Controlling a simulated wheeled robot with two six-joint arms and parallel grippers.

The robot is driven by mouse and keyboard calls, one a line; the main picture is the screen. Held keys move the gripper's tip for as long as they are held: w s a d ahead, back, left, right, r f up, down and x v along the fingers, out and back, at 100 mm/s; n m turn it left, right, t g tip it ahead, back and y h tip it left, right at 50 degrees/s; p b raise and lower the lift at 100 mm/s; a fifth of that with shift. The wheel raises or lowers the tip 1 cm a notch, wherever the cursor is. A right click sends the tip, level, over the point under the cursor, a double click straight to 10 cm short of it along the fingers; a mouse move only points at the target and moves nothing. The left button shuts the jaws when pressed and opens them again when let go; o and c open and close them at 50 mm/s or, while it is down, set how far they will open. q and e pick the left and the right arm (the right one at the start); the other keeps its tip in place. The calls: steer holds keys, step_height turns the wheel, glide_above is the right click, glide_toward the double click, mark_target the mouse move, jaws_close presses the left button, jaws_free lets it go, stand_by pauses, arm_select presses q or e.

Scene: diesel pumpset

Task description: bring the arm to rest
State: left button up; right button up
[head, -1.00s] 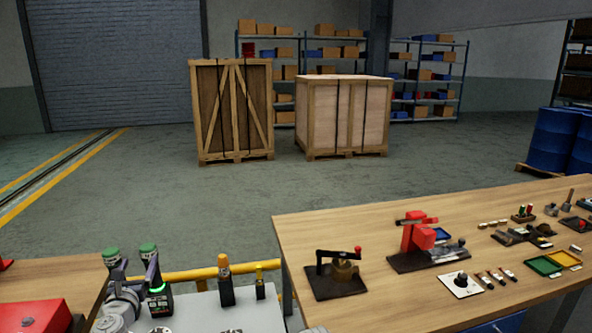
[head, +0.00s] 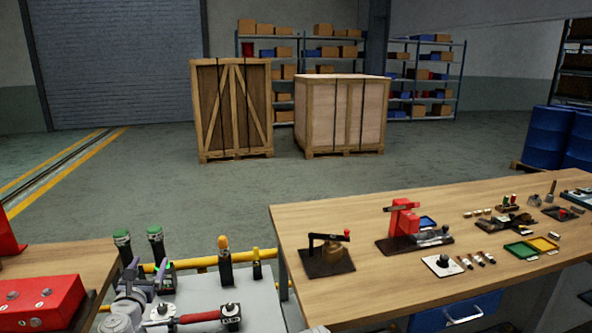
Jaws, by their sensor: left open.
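My left gripper (head: 146,275) shows at the lower left of the head view. Its dark fingers stand apart with nothing seen between them, so it is open. It is in front of two green-capped cylinders (head: 122,243), whose lower parts it partly hides. A pale grey surface (head: 255,305) lies below and to the right of the gripper. Whether the gripper touches anything there I cannot tell. My right gripper does not show.
A red box (head: 40,300) sits on the left wooden bench. A red-handled tool (head: 200,317) and two yellow-tipped posts (head: 224,262) are right of the gripper. The right workbench (head: 375,280) carries fixtures and small parts. Two crates (head: 232,110) stand behind on open floor.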

arm_select(q)
steer(key=s+d+f+m+g+h+b, duration=0.1)
steer(key=d+f+m+g+h, duration=0.2)
steer(key=d+f+m, duration=0.3)
steer(key=s+d+f+m+g+h+b, duration=0.2)
steer(key=d+f+m, duration=0.3)
steer(key=d+m, duration=0.4)
steer(key=s+d+f+m+g+h+b, duration=0.2)
steer(key=d+f+m+g+h, duration=0.2)
steer(key=d, duration=1.1)
steer(key=shift+s+d+f+m, duration=0.1)
steer(key=shift+d+f+m, duration=0.1)
steer(key=shift+f+m, duration=0.7)
steer(key=shift+s+d+f+m, duration=0.15)
steer(key=shift+f+m, duration=0.25)
steer(key=shift+m, duration=0.9)
steer(key=s+d+f+m+g+y+b, duration=0.3)
steer(key=s+f+m+g+y+b, duration=0.35)
steer(key=s+f+m, duration=0.9)
step_height(320, 180, up, 18)
steer(key=s+m+g+y+p, duration=0.1)
steer(key=s+g+p, duration=0.1)
steer(key=p, duration=1.5)
steer(key=shift+s+f, duration=0.25)
steer(key=shift+s, duration=0.1)
steer(key=shift+a, duration=0.1)
